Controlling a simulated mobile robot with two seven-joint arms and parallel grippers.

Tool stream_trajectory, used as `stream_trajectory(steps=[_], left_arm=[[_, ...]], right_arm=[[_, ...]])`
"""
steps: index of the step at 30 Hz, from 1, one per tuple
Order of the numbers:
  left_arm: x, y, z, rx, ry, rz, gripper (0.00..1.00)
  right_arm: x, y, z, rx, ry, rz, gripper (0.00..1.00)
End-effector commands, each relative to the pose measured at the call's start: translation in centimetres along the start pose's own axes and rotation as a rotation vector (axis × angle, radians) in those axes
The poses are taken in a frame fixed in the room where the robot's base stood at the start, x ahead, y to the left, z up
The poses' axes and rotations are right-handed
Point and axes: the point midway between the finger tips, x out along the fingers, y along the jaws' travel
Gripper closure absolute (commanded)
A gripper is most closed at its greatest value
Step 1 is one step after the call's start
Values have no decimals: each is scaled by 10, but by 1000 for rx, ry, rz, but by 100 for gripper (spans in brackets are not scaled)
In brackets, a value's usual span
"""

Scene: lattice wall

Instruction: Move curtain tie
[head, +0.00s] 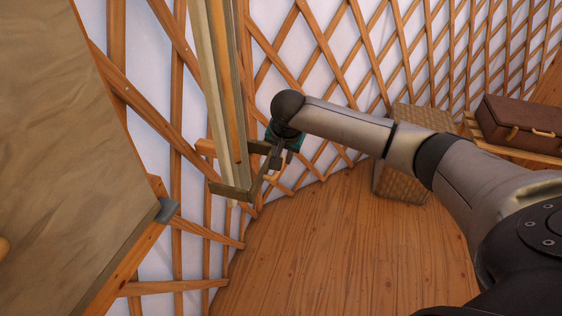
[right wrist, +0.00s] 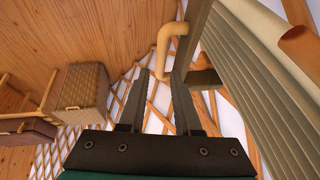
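A pale green, ribbed curtain (head: 207,60) hangs bunched against the lattice wall in the head view. It fills the right side of the right wrist view (right wrist: 262,75). An olive angular band (head: 232,190), apparently the curtain tie, is at its lower part; an olive bar (right wrist: 196,28) shows beside the curtain in the right wrist view. A tan bent peg (right wrist: 180,30) has its end just beyond and between my right fingertips. My right gripper (right wrist: 160,76) is open, beside the curtain; whether it touches the peg or band cannot be told. My left gripper is out of view.
A brown suitcase (head: 520,125) lies on a slatted wooden bench (head: 490,148) at the right. A woven box (head: 400,187) stands partly behind my right arm. A large beige panel (head: 50,150) fills the left. The wooden floor (head: 330,250) is clear in front.

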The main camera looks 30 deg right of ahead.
Motion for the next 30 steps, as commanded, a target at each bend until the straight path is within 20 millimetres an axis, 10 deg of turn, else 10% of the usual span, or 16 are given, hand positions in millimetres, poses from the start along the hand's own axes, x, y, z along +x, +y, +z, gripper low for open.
stream_trajectory(steps=[20, 30], left_arm=[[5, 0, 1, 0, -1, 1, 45], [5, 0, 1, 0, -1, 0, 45]], right_arm=[[37, 0, 0, -1, 1, -1, 68], [37, 0, 0, 0, 1, 0, 100]])
